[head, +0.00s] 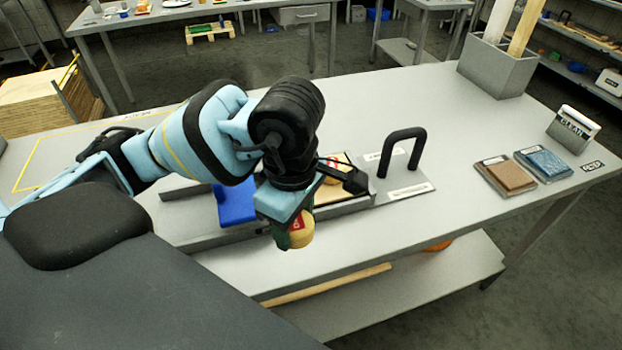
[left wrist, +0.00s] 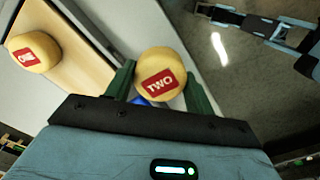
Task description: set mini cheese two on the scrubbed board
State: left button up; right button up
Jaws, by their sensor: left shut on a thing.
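Mini cheese two (head: 301,236) is a small yellow wheel with a red label. In the left wrist view its label reads TWO (left wrist: 161,82). My left gripper (head: 290,222) is shut on it, with the green fingers (left wrist: 160,88) on either side of the wheel. It hangs near the table's front edge, apart from the board. The tan scrubbed board (left wrist: 82,70) bears another yellow wheel labelled ONE (left wrist: 35,52). In the head view the board (head: 342,158) is mostly hidden behind my left wrist. My right gripper cannot be made out.
A blue object (head: 235,203) lies left of the gripper. A black handle (head: 402,145) stands on a metal plate right of the board. Brown (head: 505,177) and blue (head: 543,163) pads and a grey bin (head: 498,72) stand farther right. The table's (head: 440,110) right middle is clear.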

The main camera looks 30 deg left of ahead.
pick_arm(q)
jog(key=shift+r+n, duration=0.1)
jog(key=shift+n, duration=0.2)
jog(key=w+a, duration=0.3)
jog(key=w, duration=0.1)
jog(key=w+a+f, duration=0.1)
jog(key=w+a, duration=0.2)
jog(key=w, duration=0.1)
jog(key=w+a, duration=0.3)
jog(key=shift+w+f, duration=0.2)
jog(key=shift+w, duration=0.2)
jog(key=shift+w+a, duration=0.2)
jog(key=shift+w, duration=0.15)
notch_tip(320, 180, down, 4)
jog(key=shift+w+a+r, duration=0.1)
jog(key=shift+a+r, duration=0.05)
jog(key=shift+r, duration=0.05)
jog(key=shift+f, duration=0.2)
jog(key=o, duration=1)
